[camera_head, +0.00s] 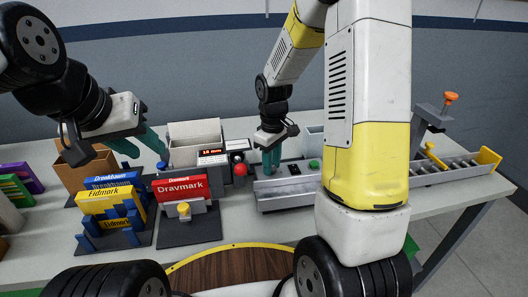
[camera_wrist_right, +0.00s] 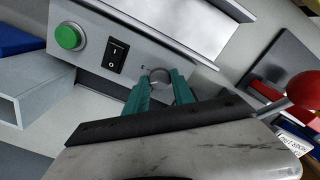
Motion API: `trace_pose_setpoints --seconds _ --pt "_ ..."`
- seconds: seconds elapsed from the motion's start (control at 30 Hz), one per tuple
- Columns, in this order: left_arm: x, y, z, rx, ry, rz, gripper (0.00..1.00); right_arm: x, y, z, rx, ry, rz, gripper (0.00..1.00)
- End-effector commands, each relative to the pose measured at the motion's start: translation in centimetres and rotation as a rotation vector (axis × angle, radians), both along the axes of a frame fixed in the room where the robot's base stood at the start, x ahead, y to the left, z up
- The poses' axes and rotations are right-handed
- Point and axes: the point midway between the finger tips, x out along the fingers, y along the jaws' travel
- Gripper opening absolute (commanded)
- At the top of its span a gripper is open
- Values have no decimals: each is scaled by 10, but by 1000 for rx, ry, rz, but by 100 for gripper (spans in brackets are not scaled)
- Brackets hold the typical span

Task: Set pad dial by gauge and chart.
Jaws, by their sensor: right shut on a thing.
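A grey machine panel (camera_head: 285,193) stands at the middle of the bench. My right gripper (camera_head: 270,163) comes down onto it from above. In the right wrist view its teal fingers (camera_wrist_right: 163,88) are shut on a round metal dial (camera_wrist_right: 160,75), and they hide part of it. The dial sits beside a black rocker switch (camera_wrist_right: 116,54) and a green button (camera_wrist_right: 68,37). A gauge display (camera_head: 211,152) shows small red characters that I cannot read surely. No chart is clearly readable. My left gripper (camera_head: 150,155) is open and empty above the left of the bench.
A lever with a red ball (camera_head: 240,169) stands just left of the panel. An open grey box (camera_head: 195,135) stands behind. A roller conveyor (camera_head: 450,168) runs right. My right forearm hides the middle right.

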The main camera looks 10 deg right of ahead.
Motion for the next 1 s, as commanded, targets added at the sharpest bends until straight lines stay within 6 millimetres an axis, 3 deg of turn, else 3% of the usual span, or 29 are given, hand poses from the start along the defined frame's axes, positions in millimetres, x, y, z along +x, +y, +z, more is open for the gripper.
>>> trace_pose_setpoints --seconds 0.6,1.0 --pt "0 0 0 0 0 0 38 1 0 0 0 -1 -490 0" --pt "0 0 0 0 0 0 38 1 0 0 0 -2 -680 0"
